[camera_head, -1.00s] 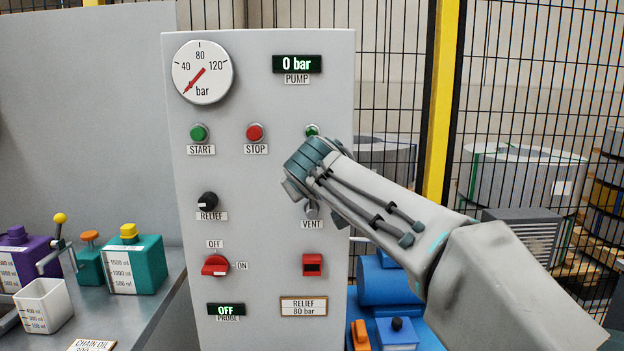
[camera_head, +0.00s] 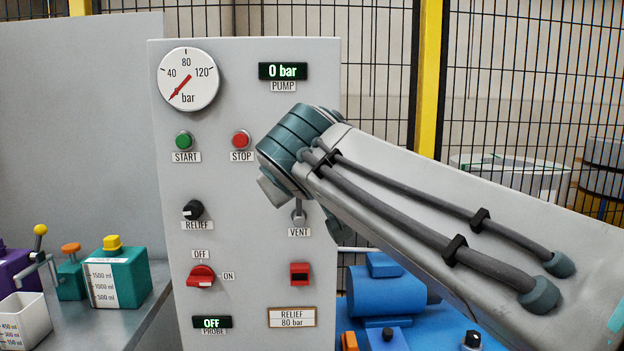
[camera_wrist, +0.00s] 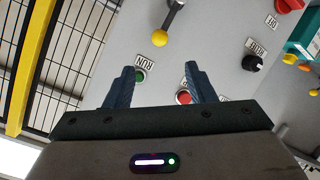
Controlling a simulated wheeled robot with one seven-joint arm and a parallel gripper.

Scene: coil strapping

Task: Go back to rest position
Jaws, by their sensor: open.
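My gripper (camera_wrist: 160,86) is open and empty in the wrist view, its two dark fingers apart in front of the grey control panel (camera_head: 250,210). Beyond the fingers are a green button (camera_wrist: 140,76) by a RUN label and a red button (camera_wrist: 183,97). A lever with a yellow ball (camera_wrist: 160,38) stands out from the panel farther off. In the head view my wrist covers the panel's right side, and my fingertips are hidden behind it. The pump display (camera_head: 283,71) reads 0 bar and the gauge (camera_head: 188,79) needle points low.
A bench on the left carries a teal canister (camera_head: 118,275), a white cup (camera_head: 24,320) and a purple canister (camera_head: 18,272). A blue pump unit (camera_head: 385,292) sits low beside the panel. Black mesh fencing with a yellow post (camera_head: 428,80) stands behind.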

